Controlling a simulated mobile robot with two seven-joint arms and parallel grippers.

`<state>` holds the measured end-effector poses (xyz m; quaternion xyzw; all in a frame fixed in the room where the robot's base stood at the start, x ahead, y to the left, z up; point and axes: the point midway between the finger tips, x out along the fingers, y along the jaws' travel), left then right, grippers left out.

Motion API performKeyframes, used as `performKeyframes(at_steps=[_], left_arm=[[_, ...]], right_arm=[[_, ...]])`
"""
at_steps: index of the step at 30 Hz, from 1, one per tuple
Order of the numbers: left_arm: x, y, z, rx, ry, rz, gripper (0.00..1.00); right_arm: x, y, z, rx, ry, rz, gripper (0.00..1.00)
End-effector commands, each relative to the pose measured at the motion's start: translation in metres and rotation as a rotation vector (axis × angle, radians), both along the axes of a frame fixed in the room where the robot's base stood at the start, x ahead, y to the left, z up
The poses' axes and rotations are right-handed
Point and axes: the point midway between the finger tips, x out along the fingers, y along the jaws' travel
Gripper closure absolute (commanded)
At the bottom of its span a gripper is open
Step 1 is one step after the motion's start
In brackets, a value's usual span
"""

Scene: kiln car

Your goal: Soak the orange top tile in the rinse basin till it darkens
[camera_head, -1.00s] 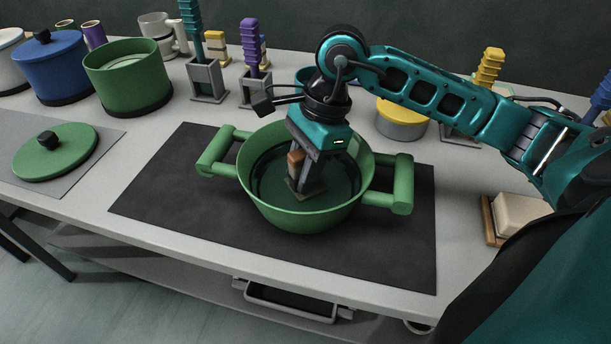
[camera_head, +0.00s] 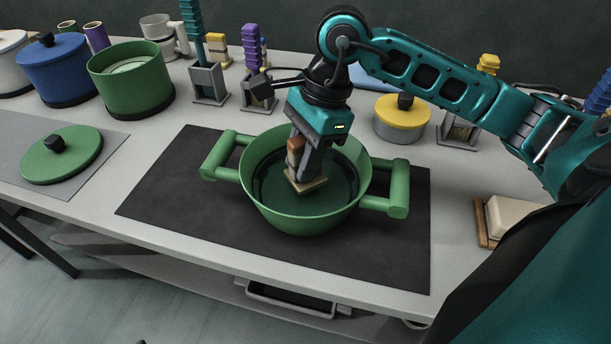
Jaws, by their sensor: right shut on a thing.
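The rinse basin is a green two-handled pot (camera_head: 262,205) with dark water in it, standing on a black mat (camera_head: 170,200). My right gripper (camera_head: 307,168) points down inside the pot's rim and is shut on the orange top tile (camera_head: 294,150). The tile has an orange-brown upper part and a flat tan base, which hangs tilted, apparently at or just above the water. The fingers hide part of it. My left gripper is not in view.
A green pot (camera_head: 135,95), a blue pot (camera_head: 58,75) and a green lid (camera_head: 62,155) are at left. Upright tools in grey holders (camera_head: 208,85) stand behind. A yellow-lidded pot (camera_head: 402,108) and a cream block (camera_head: 510,218) are at right. The mat's front is clear.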

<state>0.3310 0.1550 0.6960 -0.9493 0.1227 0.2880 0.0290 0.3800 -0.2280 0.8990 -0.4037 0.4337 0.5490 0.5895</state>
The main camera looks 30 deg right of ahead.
Motion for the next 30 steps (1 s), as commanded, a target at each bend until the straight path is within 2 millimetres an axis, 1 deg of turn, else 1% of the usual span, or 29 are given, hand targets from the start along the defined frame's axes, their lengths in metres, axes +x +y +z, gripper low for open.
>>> performKeyframes(at_steps=[1,9,14,22,30], left_arm=[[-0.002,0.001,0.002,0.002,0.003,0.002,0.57],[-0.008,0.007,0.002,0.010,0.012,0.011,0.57],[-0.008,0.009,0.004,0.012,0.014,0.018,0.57],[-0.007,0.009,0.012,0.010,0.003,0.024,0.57],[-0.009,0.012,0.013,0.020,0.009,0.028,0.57]], right_arm=[[0.000,0.000,0.005,0.000,-0.001,0.001,1.00],[0.000,0.000,0.018,0.001,0.000,0.001,1.00],[0.000,0.000,0.027,0.001,-0.001,0.001,1.00],[0.000,0.000,0.040,0.001,-0.002,0.000,1.00],[0.000,0.000,0.054,0.001,-0.001,0.000,1.00]])
